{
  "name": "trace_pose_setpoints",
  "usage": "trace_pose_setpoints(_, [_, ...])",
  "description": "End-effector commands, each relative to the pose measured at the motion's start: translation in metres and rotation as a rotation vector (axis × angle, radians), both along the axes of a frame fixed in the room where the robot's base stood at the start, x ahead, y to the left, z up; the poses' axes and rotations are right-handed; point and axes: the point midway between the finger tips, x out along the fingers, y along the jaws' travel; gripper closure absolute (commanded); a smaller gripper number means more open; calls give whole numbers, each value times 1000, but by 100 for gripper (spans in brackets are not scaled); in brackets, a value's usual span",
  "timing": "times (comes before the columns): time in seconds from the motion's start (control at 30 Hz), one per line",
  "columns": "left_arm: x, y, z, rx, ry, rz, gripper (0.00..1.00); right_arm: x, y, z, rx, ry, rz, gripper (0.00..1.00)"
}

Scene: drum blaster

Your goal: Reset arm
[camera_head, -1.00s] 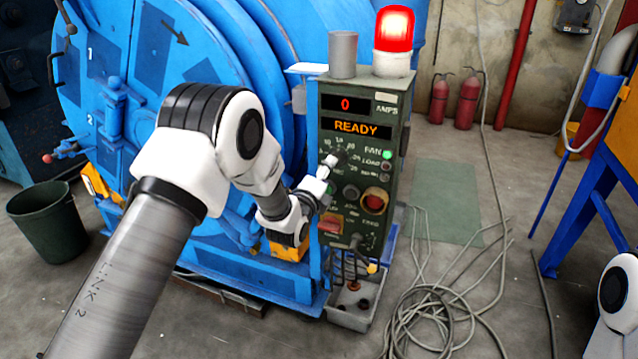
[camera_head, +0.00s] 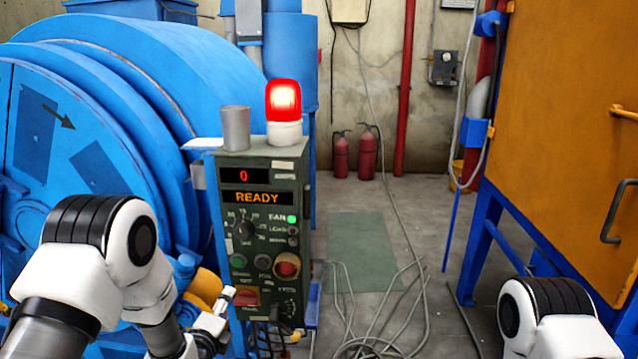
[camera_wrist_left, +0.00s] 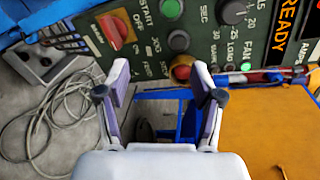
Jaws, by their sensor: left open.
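My left gripper (camera_head: 222,312) is in front of the lower left part of the green control panel (camera_head: 262,168). In the left wrist view the left gripper (camera_wrist_left: 160,85) has its two fingers spread, with nothing between them but the view of the panel's edge and floor. The panel reads 0 and READY, and its FAN lamp (camera_head: 292,219) is green. It carries a dial (camera_head: 243,228), a red round button (camera_head: 287,265) and a red switch (camera_head: 246,297). My right arm shows at the lower right; its gripper is out of the frame.
A lit red beacon (camera_head: 284,100) and a grey cup (camera_head: 235,128) stand on the panel. The blue drum machine (camera_head: 110,80) is at the left. Loose cables (camera_head: 385,325) lie on the floor. An orange cabinet (camera_head: 570,130) on a blue frame stands at the right.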

Motion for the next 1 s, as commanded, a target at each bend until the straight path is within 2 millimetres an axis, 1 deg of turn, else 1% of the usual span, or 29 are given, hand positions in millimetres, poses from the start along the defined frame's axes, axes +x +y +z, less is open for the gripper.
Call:
trace_pose_setpoints(0.03, [-24,1,-42,-6,99,6,33,0,0,0,0,0,0,60])
trace_pose_setpoints(0.07, [-39,2,-64,-22,162,13,33,0,0,0,0,0,0,60])
trace_pose_setpoints(0.1, [-62,3,-94,-65,250,30,33,0,0,0,0,0,0,60])
trace_pose_setpoints(0.17, [-100,5,-134,-156,390,76,33,0,0,0,0,0,0,60])
trace_pose_setpoints(0.2, [-128,5,-158,-232,485,121,33,0,0,0,0,0,0,60])
trace_pose_setpoints(0.27, [-173,6,-190,-357,627,214,33,0,0,0,0,0,0,60])
trace_pose_setpoints(0.3, [-205,7,-207,-449,722,295,33,0,0,0,0,0,0,60])
trace_pose_setpoints(0.37, [-252,7,-227,-589,849,444,33,0,0,0,0,0,0,60])
trace_pose_setpoints(0.4, [-283,8,-236,-681,922,560,33,0,0,0,0,0,0,60])
trace_pose_setpoints(0.5, [-343,7,-243,-881,1034,861,33,0,0,0,0,0,0,60])
trace_pose_setpoints(0.6, [-378,7,-240,-1034,1060,1127,33,0,0,0,0,0,0,60])
trace_pose_setpoints(0.7, [-401,6,-238,-1158,1036,1366,33,0,0,0,0,0,0,60])
trace_pose_setpoints(0.8, [-409,6,-238,-1284,960,1571,33,0,0,0,0,0,0,60])
trace_pose_setpoints(0.83, [-409,6,-230,-1315,935,1608,33,0,0,8,0,0,0,60])
trace_pose_setpoints(0.87, [-408,6,-208,-1310,939,1599,33,-1,0,29,0,2,0,60])
trace_pose_setpoints(0.9, [-408,6,-194,-1308,940,1595,33,0,0,44,0,1,0,60])
trace_pose_setpoints(0.97, [-408,6,-176,-1308,940,1595,33,1,0,62,0,-2,0,60])
trace_pose_setpoints(1.0, [-408,6,-163,-1309,940,1594,33,1,0,75,0,-2,0,60])
